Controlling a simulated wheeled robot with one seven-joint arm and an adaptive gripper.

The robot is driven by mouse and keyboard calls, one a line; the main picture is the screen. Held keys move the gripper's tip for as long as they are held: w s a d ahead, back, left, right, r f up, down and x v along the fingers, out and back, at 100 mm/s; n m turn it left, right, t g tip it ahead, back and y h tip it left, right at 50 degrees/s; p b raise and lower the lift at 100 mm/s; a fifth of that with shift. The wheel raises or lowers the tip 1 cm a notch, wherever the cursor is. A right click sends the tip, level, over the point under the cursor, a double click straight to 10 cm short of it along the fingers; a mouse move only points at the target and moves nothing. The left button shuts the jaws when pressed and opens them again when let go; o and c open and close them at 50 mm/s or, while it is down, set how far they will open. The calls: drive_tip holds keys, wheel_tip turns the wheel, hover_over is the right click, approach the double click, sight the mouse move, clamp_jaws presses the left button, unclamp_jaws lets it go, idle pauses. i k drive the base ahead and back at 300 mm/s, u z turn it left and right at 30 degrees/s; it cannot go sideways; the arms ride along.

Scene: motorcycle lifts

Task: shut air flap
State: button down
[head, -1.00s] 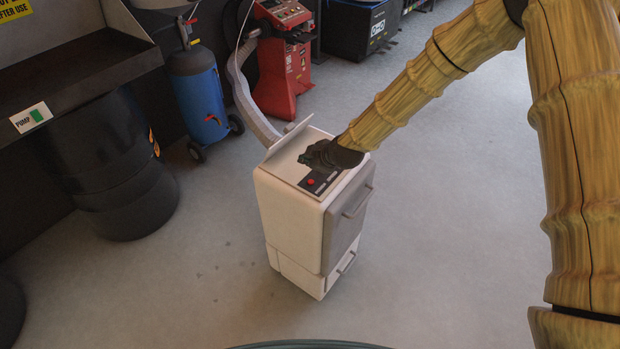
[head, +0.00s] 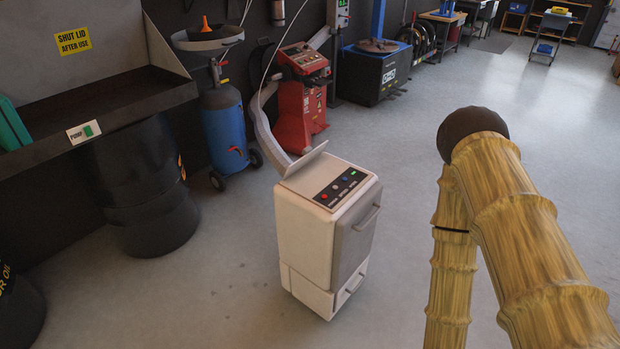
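A white cabinet (head: 306,236) stands on the floor near the middle of the head view. The pale flap (head: 304,160) at the back of its top stands tilted up, with its free edge clear of the top surface. My gripper is out of the frame; only my arm shows at the right, bent and apart from the cabinet. Nothing touches the flap.
A hose (head: 268,125) runs up behind the cabinet towards a red machine (head: 302,100). A blue cylinder on a wheeled cart (head: 225,130), black drums (head: 140,190) and a sink-like bench (head: 110,105) stand at the left. The floor right of the cabinet is clear.

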sight(309, 154)
drive_tip(key=z, duration=0.3)
drive_tip(key=k, duration=0.25)
drive_tip(key=u, duration=1.4)
drive_tip(key=i, duration=1.25)
drive_tip(key=z, duration=0.3)
drive_tip(key=i, duration=0.95)
drive_tip(key=z, duration=1.15)
drive_tip(key=i, duration=0.35)
drive_tip(key=z, duration=0.35)
drive_tip(key=k, duration=1)
drive_tip(key=z, duration=0.6)
drive_tip(key=i, duration=0.65)
drive_tip(key=u, duration=1.2)
